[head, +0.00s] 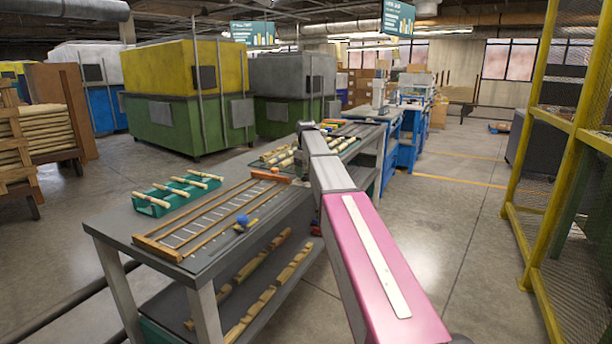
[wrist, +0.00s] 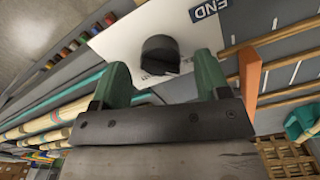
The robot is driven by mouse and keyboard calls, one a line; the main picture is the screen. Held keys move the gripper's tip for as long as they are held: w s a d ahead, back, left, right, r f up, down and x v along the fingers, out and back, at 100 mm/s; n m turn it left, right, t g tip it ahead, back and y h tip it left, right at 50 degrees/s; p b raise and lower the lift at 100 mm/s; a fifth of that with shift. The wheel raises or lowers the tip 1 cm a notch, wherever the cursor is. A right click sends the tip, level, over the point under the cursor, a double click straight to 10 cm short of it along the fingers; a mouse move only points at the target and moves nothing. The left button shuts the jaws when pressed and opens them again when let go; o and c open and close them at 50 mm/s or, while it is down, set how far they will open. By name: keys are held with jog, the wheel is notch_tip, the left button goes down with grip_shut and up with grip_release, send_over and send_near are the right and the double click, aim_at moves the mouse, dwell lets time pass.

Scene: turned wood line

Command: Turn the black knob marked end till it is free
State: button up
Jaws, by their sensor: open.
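The black knob (wrist: 160,55) sits on a white plate (wrist: 125,38) in the wrist view. A dark label reading END (wrist: 205,10) is at the plate's upper right. My gripper (wrist: 158,80) has two green fingers, spread apart, one toward each side of the knob and a little short of it in the picture. Nothing is between the fingers; I cannot tell the height gap to the knob. In the head view my arm hides the knob and plate, and the gripper end is too small to make out clearly.
The grey workbench (head: 115,238) carries a wooden rack (head: 205,215), a green tray of turned sticks (head: 178,192) and a blue ball (head: 242,220). An orange block (wrist: 250,75) stands right of my gripper. Yellow mesh fencing (head: 545,200) is at right, with open floor between.

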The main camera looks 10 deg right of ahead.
notch_tip(320, 180, up, 9)
dwell(0.3)
